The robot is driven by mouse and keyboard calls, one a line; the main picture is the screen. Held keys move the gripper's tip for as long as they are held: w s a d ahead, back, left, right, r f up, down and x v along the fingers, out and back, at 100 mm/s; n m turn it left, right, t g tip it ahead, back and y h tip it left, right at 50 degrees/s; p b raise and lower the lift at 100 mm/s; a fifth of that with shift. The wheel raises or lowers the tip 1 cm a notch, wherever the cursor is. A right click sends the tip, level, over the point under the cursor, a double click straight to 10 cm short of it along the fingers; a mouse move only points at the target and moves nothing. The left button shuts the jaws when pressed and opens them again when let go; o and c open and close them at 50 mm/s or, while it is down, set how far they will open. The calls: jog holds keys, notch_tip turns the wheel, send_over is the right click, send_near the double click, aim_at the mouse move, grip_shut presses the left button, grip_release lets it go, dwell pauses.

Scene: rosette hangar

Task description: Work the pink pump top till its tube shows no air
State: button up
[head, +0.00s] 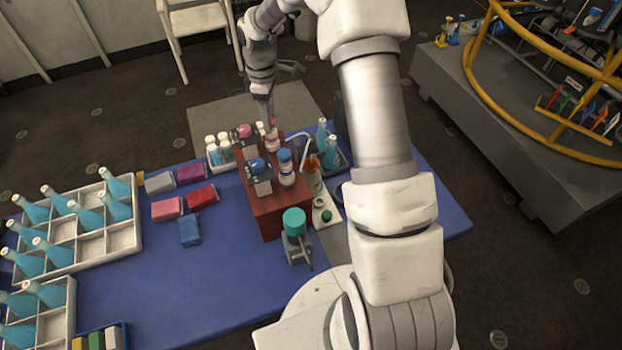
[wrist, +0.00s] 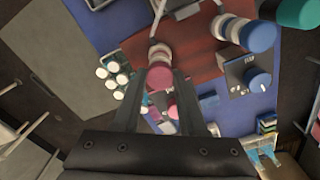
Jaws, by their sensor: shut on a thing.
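The pink pump top (head: 273,120) caps a white bottle (head: 272,141) at the back of a red-brown wooden block (head: 270,217). In the wrist view the pink top (wrist: 160,76) sits between my two fingers. My gripper (head: 268,122) comes down on it from above and is shut on it. A pale tube (wrist: 158,20) runs from near that bottle; it is too small to tell whether it holds air. A pink knob (head: 244,130) on a dark panel stands beside the pink-topped bottle.
A blue-topped bottle (head: 285,161) and a blue knob (head: 257,164) stand close in front on the block. A teal-topped device (head: 294,222) stands nearer. A tray of small white-capped bottles (head: 221,151) is left of the block; blue flasks (head: 328,150) are right.

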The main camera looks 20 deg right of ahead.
jog(key=shift+r+p, duration=0.7)
jog(key=shift+r, duration=0.4)
dwell(2.3)
jog(key=shift+f+b, duration=0.7)
jog(key=shift+f, duration=0.4)
dwell(0.3)
jog(key=o, duration=1)
jog(key=shift+r, duration=0.1)
jog(key=shift+r+p, duration=2.35)
jog(key=shift+r, duration=1.1)
